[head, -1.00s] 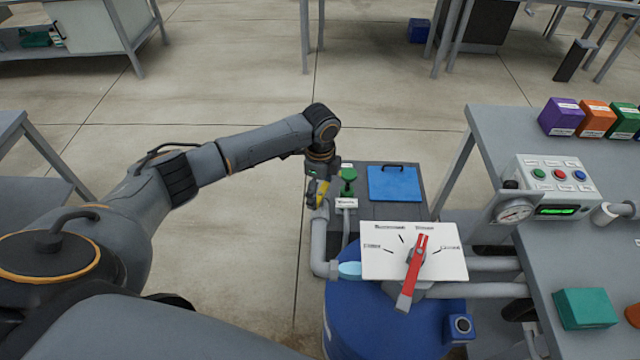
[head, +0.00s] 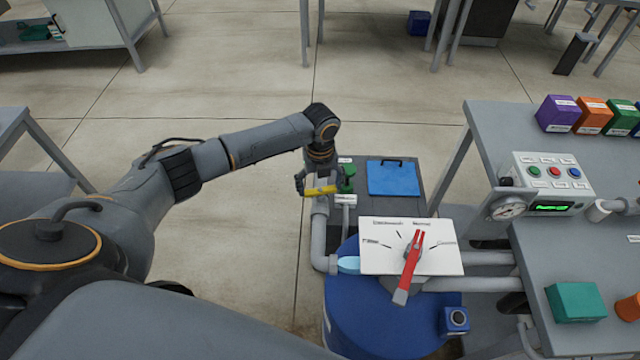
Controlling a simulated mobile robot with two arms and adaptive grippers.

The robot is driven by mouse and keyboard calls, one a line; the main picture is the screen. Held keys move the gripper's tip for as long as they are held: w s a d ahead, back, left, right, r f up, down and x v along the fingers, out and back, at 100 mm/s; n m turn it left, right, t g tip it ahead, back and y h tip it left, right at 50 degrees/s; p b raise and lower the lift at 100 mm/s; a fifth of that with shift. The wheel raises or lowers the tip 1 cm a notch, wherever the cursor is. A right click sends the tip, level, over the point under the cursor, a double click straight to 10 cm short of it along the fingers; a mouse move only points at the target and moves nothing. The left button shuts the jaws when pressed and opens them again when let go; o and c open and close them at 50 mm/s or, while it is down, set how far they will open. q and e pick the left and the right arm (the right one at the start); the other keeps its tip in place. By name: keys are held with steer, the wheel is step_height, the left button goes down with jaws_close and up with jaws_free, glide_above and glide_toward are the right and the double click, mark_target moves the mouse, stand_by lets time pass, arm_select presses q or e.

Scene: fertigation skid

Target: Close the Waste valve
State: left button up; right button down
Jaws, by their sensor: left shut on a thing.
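A yellow valve lever (head: 322,190) sits at the top of a grey vertical pipe (head: 319,235), left of the blue drum. It lies roughly crosswise to the pipe. My left gripper (head: 316,181) is shut on this lever and partly hides it. A green valve handle (head: 348,177) stands just to the right. A small white label (head: 345,199) sits beside the yellow lever; its text is too small to read surely. My right gripper is not in view.
A red selector lever (head: 409,268) on a white dial plate (head: 376,258) stands above the blue drum (head: 365,315). A blue lidded panel (head: 393,178) lies behind. A bench with a gauge (head: 507,208) and control box (head: 549,180) is at the right. Floor on the left is clear.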

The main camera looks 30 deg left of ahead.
mark_target(320, 190)
arm_select(q)
steer(key=shift+m, duration=1.5)
steer(key=o, duration=1)
step_height(320, 190, up, 12)
steer(key=shift+r, duration=0.1)
